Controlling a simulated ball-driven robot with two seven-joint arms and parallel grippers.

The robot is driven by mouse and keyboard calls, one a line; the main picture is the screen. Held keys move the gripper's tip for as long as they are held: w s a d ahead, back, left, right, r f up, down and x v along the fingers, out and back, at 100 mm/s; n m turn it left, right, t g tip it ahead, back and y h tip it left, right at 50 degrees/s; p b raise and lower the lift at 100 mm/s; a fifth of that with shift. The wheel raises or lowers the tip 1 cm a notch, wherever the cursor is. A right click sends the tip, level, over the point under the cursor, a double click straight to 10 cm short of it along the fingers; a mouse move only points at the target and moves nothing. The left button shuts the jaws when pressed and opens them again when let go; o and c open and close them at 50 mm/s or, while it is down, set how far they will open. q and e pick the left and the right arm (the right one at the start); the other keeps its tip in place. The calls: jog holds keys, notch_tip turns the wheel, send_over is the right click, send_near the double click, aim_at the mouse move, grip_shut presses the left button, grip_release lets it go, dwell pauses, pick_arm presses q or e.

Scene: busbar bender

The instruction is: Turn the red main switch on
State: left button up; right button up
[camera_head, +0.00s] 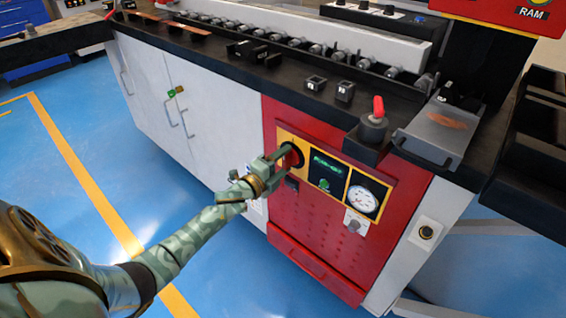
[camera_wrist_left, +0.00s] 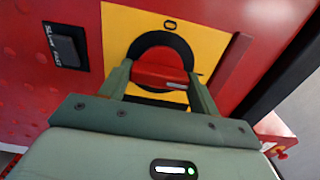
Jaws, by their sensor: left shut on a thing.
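The red main switch (camera_wrist_left: 158,72) is a red rotary handle on a black round base, set on a yellow plate (camera_wrist_left: 112,25) with a "0" mark at its top edge. In the wrist view the red handle lies roughly level across the base. My left gripper (camera_wrist_left: 158,82) is shut on the red handle, with one finger at each end of it. In the head view my left gripper (camera_head: 277,164) reaches the switch (camera_head: 293,156) on the machine's red front panel, and its fingers partly hide the handle. My right gripper is in neither view.
Right of the switch are a small green-lit display (camera_head: 326,171) and a round gauge (camera_head: 362,199). A black rocker switch (camera_wrist_left: 66,46) sits beside the yellow plate. The black worktop (camera_head: 300,100) above carries several tools. Blue floor (camera_head: 60,180) is clear at left.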

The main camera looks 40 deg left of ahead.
pick_arm(q)
jog(key=shift+f, duration=0.15)
jog(key=o, duration=1)
jog(key=s+p, duration=0.1)
jog(key=s, duration=0.4)
jog(key=s+p, duration=0.1)
jog(key=s, duration=0.5)
jog(key=s+a+p, duration=0.1)
jog(key=s+p, duration=0.1)
jog(key=s, duration=0.3)
jog(key=shift+s+a, duration=0.1)
jog(key=shift+s, duration=0.05)
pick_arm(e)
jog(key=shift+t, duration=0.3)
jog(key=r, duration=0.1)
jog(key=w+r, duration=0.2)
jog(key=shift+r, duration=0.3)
